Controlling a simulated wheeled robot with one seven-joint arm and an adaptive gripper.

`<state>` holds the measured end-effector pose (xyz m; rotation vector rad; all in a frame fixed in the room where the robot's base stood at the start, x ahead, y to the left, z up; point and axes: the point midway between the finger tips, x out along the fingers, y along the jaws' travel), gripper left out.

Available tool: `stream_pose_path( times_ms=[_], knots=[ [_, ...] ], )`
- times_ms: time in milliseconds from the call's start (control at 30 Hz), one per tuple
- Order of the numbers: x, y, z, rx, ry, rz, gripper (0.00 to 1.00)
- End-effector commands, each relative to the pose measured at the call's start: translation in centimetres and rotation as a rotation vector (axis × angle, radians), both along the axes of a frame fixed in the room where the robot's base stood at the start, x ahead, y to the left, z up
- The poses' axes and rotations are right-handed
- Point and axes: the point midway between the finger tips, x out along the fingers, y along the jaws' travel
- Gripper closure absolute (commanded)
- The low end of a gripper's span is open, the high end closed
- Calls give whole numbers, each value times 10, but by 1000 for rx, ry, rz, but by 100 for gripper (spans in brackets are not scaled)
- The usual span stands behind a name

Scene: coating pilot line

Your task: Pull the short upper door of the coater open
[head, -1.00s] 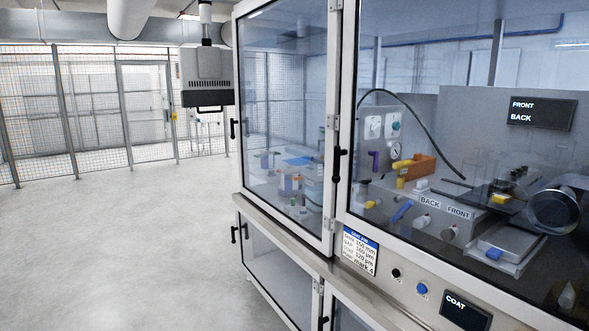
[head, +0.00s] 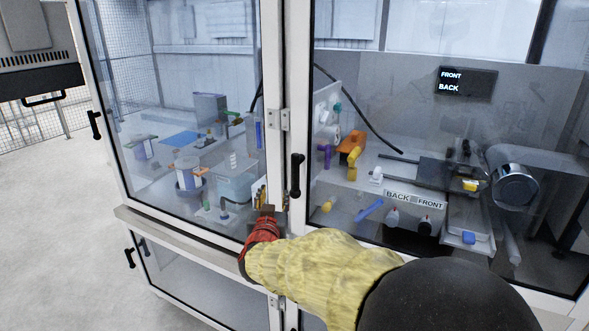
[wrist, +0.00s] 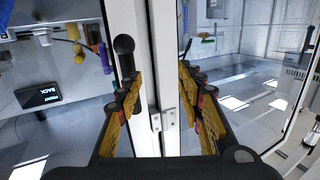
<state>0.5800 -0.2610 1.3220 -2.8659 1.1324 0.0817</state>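The coater has two glazed upper doors, both looking shut. The left upper door (head: 190,22) looks the narrower, with a black handle (head: 94,125) on its left edge. The right upper door (head: 303,60) has a black handle (head: 296,174) on its left edge, near the hinge (head: 285,120). My gripper (head: 267,211) is low in front of the left door's right edge. In the wrist view my gripper (wrist: 168,95) is open with nothing between its fingers but the white frames behind. The right door's handle (wrist: 124,47) is by its left finger; contact cannot be told.
Lower doors with a black handle (head: 129,258) are under the ledge (head: 165,222). A grey box-like unit (head: 38,60) hangs at the upper left. Open floor (head: 50,200) lies left of the coater. Bottles and equipment stand behind the glass.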

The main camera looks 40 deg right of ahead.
Motion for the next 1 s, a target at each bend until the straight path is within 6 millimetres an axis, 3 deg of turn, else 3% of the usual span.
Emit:
stream_pose_path(
  times_ms=[100,267,700,1000],
  knots=[
    [-11,-29,5,-48,-11,-108,62],
    [-16,-45,7,-76,-18,-166,62],
    [20,-93,6,-76,-19,-166,62],
    [28,-104,6,-76,-19,-164,62]
  ],
)
